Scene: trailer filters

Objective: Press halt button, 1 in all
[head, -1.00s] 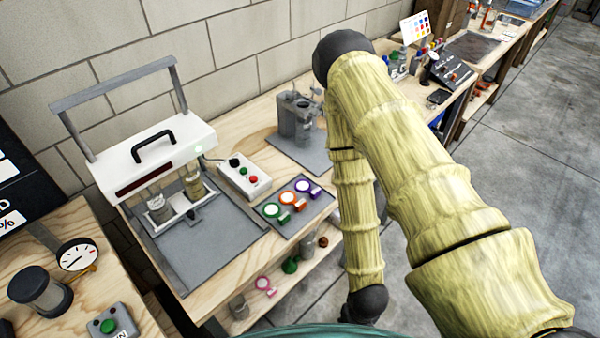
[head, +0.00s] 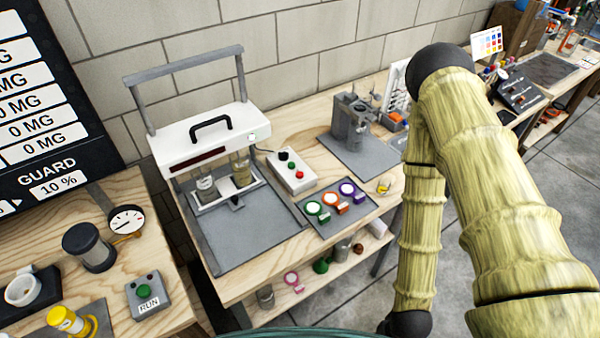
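No button in view carries a readable halt label. A white control box (head: 292,172) on the middle bench has a black knob, a green button and a red button (head: 300,174) on its top. A grey box (head: 149,295) with a green button and a RUN label stands on the left bench. My arm rises at the right, bends at a black joint and runs down to another black joint near the bottom edge. My gripper is out of the picture, and nothing touches the control box.
A white press-like machine (head: 205,138) with a raised grey frame stands left of the control box. A grey tray (head: 340,222) with coloured ring-shaped pieces lies in front of it. A gauge (head: 126,221) and a dark-capped jar (head: 88,248) stand on the left bench.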

